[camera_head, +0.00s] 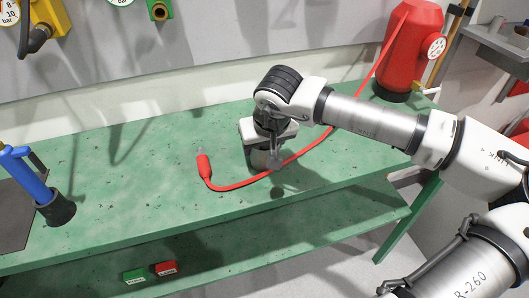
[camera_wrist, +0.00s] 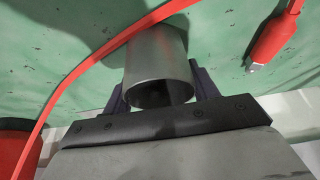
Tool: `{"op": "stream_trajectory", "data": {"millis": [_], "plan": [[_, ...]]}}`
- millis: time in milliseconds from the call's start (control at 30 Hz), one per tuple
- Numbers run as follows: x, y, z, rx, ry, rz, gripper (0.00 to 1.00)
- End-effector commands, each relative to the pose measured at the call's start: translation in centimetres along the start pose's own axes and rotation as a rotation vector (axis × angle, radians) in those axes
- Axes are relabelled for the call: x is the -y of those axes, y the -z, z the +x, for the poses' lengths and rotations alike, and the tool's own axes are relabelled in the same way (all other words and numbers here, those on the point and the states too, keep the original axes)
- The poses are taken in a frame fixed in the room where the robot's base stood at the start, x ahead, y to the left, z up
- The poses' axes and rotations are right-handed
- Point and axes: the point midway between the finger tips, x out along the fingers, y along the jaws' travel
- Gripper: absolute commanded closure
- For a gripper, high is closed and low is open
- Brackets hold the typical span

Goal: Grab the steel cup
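The steel cup (camera_wrist: 155,58) is a plain grey cylinder with its open mouth facing my wrist camera. In the head view the cup (camera_head: 262,158) is on the green bench, mostly hidden under my gripper (camera_head: 268,150). In the wrist view my gripper (camera_wrist: 160,92) has its two dark fingers spread, one on each side of the cup near its rim. The fingers look open, with little room beside the cup wall. I cannot tell whether either finger touches it.
A red hose (camera_head: 310,148) crosses the green bench (camera_head: 130,185) beside the cup, ending in a red nozzle (camera_head: 204,165). A red tank (camera_head: 405,50) stands at the back right. A blue-handled tool (camera_head: 30,180) is at the left. The bench's middle left is clear.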

Motion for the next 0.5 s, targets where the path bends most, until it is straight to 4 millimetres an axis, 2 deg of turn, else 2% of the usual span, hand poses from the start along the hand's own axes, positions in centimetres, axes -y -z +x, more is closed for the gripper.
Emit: {"op": "stream_trajectory", "data": {"millis": [33,200,500], "plan": [[0.0,0.01,-0.02,0.0,0.0,0.0,0.48],[0.0,0.02,-0.04,0.0,0.0,0.0,0.69],[-0.01,0.16,-0.29,-0.001,-0.001,0.0,0.69]]}}
